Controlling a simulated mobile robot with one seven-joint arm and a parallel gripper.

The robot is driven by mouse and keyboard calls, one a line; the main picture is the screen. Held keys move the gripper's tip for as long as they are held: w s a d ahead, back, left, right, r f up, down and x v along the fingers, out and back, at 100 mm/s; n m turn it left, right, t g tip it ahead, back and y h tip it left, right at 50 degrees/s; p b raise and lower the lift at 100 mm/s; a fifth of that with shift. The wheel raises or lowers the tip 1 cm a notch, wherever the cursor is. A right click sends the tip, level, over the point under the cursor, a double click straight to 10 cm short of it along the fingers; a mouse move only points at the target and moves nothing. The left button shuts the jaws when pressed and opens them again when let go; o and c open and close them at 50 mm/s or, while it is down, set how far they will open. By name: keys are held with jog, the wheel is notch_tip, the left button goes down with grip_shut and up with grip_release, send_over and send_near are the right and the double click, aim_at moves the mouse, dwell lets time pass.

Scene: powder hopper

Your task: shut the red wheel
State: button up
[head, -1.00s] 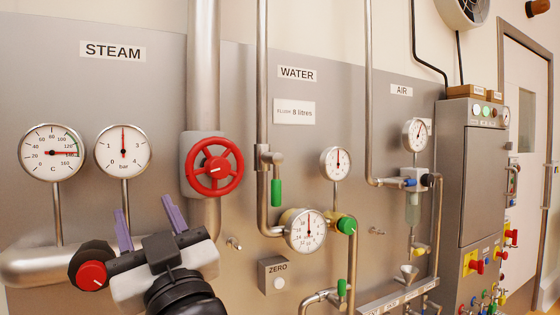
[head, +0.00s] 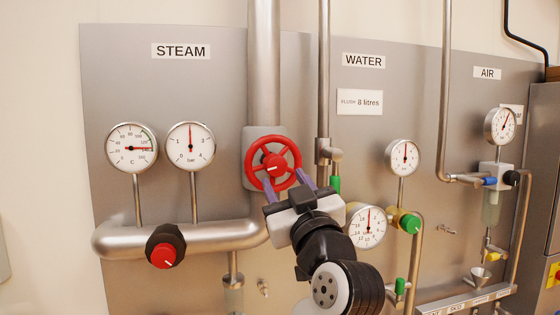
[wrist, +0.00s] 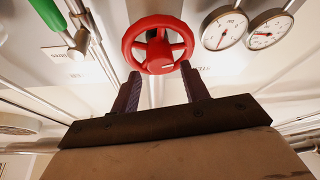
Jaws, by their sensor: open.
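The red wheel (head: 273,163) is a spoked handwheel on a grey valve body (head: 252,140) on the vertical steam pipe, right of the STEAM gauges. My gripper (head: 288,182) is open, with its two purple fingers pointing up at the lower part of the wheel. In the wrist view the red wheel (wrist: 158,45) lies just beyond the fingertips (wrist: 160,68), between them and centred. The fingers are at or near the lower rim. I cannot tell whether they touch it. Nothing is held between them.
A black valve with a red knob (head: 164,246) sits on the horizontal steam pipe at lower left. A green-handled water valve (head: 335,184) and a gauge (head: 366,226) are close to the gripper's right. Two steam gauges (head: 131,147) are at left.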

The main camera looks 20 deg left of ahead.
aim_at(279, 171)
jog(key=shift+p+x, duration=0.6)
jog(key=shift+x, duration=1.65)
jog(key=shift+d, duration=0.1)
jog(key=shift+c, duration=0.2)
jog(key=c, duration=0.7)
jog(key=shift+o, duration=0.2)
